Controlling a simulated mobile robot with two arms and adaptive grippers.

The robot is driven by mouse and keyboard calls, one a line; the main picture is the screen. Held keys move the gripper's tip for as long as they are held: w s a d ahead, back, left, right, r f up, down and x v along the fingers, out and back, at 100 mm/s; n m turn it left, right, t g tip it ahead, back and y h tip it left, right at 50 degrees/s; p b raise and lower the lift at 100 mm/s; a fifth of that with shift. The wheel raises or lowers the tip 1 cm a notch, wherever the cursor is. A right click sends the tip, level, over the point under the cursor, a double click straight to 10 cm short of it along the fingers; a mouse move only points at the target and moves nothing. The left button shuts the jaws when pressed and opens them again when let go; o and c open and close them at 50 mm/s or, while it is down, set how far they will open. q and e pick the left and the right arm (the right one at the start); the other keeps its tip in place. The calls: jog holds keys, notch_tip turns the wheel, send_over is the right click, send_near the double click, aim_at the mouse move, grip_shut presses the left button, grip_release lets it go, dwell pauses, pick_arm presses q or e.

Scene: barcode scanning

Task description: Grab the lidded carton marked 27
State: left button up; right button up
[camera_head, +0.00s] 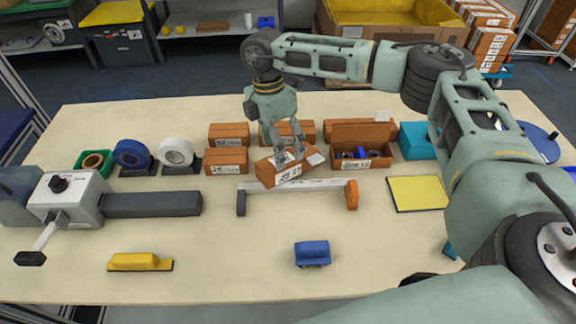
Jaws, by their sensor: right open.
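Several small brown cartons stand in the middle of the table. One closed carton (264,174) sits askew in front of the others, at the back of a white bar; it has a white label on its front. The label numbers are too small for me to read surely, so I cannot tell which is 27. My right gripper (289,156) points down over this askew carton, its fingers open and at its top; I cannot tell whether they touch it. Other closed cartons are at the back left (228,130), front left (226,169) and back middle (307,128). My left gripper is out of view.
An open carton (376,163) with small blue and dark items stands right of the gripper. A white bar (325,186) with grey and orange ends lies in front. Tape rolls (176,151) stand left. A blue block (312,253) and yellow pad (417,193) lie nearer; the front middle is mostly clear.

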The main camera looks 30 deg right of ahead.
aim_at(288, 165)
jog(key=f, duration=0.2)
jog(key=s+f+p, duration=0.1)
jog(key=shift+d+f+p, duration=0.15)
jog(key=shift+f+p, duration=0.15)
jog(key=shift+f, duration=0.45)
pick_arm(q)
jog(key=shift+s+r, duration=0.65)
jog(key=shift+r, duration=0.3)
pick_arm(e)
jog(key=c, duration=1.3)
